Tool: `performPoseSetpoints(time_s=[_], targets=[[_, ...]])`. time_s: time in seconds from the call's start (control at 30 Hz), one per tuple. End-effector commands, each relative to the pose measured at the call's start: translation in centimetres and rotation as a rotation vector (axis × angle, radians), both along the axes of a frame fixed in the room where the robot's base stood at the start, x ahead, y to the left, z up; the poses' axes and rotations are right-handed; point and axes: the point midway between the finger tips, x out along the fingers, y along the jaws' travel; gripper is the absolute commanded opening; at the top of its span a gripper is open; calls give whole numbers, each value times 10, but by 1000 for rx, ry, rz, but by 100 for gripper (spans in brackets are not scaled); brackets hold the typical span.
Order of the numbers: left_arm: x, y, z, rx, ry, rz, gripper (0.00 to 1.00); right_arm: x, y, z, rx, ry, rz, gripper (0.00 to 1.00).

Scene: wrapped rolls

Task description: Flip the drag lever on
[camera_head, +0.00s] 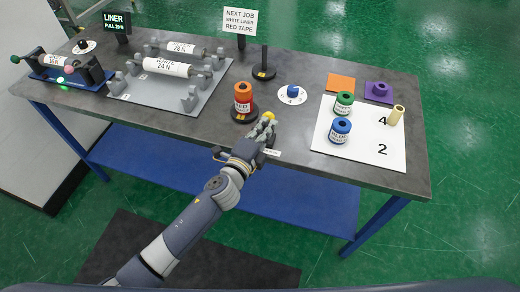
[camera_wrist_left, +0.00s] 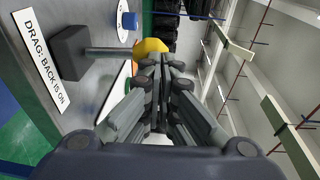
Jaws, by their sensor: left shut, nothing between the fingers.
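The drag lever has a yellow knob (camera_wrist_left: 151,46) on a grey rod (camera_wrist_left: 108,53) that comes out of a dark block (camera_wrist_left: 70,53). A white label (camera_wrist_left: 42,65) beside the block reads "DRAG: BACK IS ON". In the head view the yellow knob (camera_head: 269,115) shows just beyond my left gripper (camera_head: 264,123), near the table's front edge; my gripper hides most of the rod and block. My left gripper (camera_wrist_left: 161,63) is shut and empty, its fingertips right at the knob; I cannot tell whether they touch. My right gripper is not in view.
A red roll (camera_head: 243,98) stands just left of the lever. A blue knob (camera_head: 293,91) on a round dial is behind it. A white board (camera_head: 360,157) with green and blue rolls lies right.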

Motion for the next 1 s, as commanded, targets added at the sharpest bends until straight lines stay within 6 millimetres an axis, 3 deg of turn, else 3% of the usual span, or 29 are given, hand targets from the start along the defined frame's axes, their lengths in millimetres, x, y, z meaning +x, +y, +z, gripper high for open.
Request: performPoseSetpoints(time_s=[0.5, 1.0], targets=[[41, -13, 6, 0, -2, 1, 0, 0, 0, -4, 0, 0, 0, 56], [53, -17, 5, 0, -1, 0, 0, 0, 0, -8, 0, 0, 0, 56]])
